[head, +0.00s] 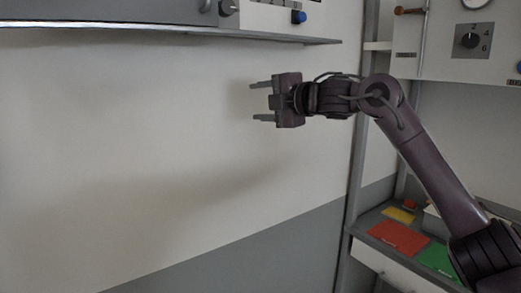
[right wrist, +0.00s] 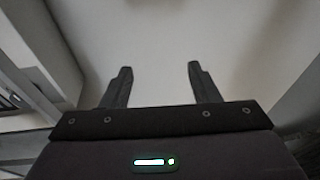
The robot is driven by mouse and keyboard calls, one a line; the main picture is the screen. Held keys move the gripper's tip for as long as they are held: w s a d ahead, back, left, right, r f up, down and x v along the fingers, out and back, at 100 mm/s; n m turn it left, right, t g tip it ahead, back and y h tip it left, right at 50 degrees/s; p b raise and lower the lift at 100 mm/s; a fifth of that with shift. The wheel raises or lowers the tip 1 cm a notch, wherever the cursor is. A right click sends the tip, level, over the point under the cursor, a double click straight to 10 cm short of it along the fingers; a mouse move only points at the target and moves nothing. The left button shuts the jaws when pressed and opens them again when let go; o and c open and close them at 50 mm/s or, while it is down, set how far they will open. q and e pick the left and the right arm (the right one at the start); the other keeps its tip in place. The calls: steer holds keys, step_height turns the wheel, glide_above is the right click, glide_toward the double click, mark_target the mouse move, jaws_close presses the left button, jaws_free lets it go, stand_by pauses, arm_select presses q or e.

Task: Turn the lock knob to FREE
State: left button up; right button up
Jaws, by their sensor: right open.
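No knob in view carries a readable LOCK or FREE label, so I cannot tell which is the lock knob. A dark knob (head: 228,7) and a blue knob (head: 298,17) sit on the panel at the top of the head view. A dial knob (head: 468,41) with numbers is on the right panel. My right gripper (head: 256,101) is open and empty, below the upper panel and in front of the pale wall. Its two fingers also show apart in the right wrist view (right wrist: 160,68), with nothing between them. My left gripper is not in view.
A grey shelf edge (head: 170,33) runs below the upper panel, above my right gripper. A grey upright post (head: 357,150) stands behind my right arm. At lower right, a bench holds a red sheet (head: 398,238), a green one (head: 440,259) and a yellow one (head: 398,215). The wall at left is clear.

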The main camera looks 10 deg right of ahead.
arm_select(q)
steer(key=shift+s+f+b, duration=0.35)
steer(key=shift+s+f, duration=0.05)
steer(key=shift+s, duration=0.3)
arm_select(e)
steer(key=w+f+m, duration=0.3)
steer(key=w+f, duration=0.1)
steer(key=f, duration=0.8)
steer(key=shift+w+f, duration=0.15)
steer(key=shift+w, duration=0.15)
